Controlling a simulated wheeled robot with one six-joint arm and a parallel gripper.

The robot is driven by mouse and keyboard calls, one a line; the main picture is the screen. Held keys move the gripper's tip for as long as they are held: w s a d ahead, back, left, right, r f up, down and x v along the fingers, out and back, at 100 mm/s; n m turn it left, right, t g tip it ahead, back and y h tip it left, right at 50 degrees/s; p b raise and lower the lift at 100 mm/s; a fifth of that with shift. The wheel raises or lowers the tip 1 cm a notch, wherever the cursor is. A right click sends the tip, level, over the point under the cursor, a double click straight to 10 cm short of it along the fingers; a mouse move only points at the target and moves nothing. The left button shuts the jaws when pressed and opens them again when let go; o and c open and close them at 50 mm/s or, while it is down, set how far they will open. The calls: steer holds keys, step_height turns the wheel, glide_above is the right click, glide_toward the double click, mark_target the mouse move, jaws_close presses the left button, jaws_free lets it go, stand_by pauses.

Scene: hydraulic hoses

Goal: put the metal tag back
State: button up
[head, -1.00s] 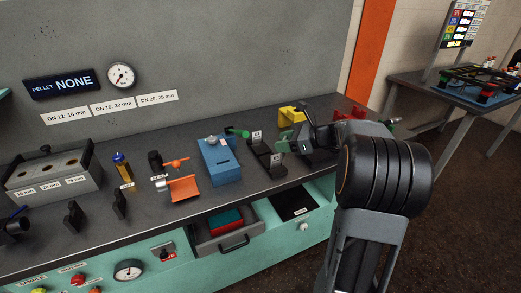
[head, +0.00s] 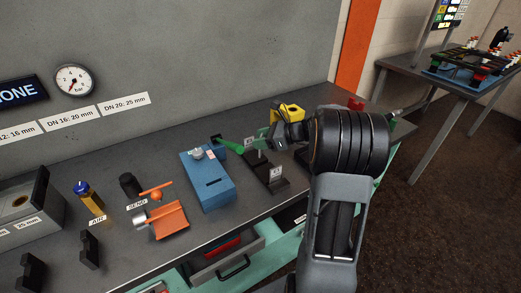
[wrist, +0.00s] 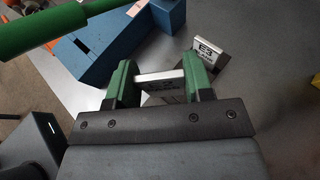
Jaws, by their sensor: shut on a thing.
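My gripper (wrist: 160,82) is shut on the metal tag (wrist: 158,75), a silvery plate seen nearly edge-on between its two green fingers in the wrist view. In the head view my gripper (head: 265,141) is over the back part of a black holder (head: 262,172) with white labels. A label plate reading E3 (wrist: 208,50) stands just beyond the right finger in the wrist view. The tag cannot be made out in the head view. Whether it touches anything below is unclear.
A yellow block (head: 288,111) is behind my gripper. An orange piece (head: 167,220) lies further left. An open drawer (head: 235,262) juts out below the bench.

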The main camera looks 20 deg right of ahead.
steer(key=shift+f, duration=2)
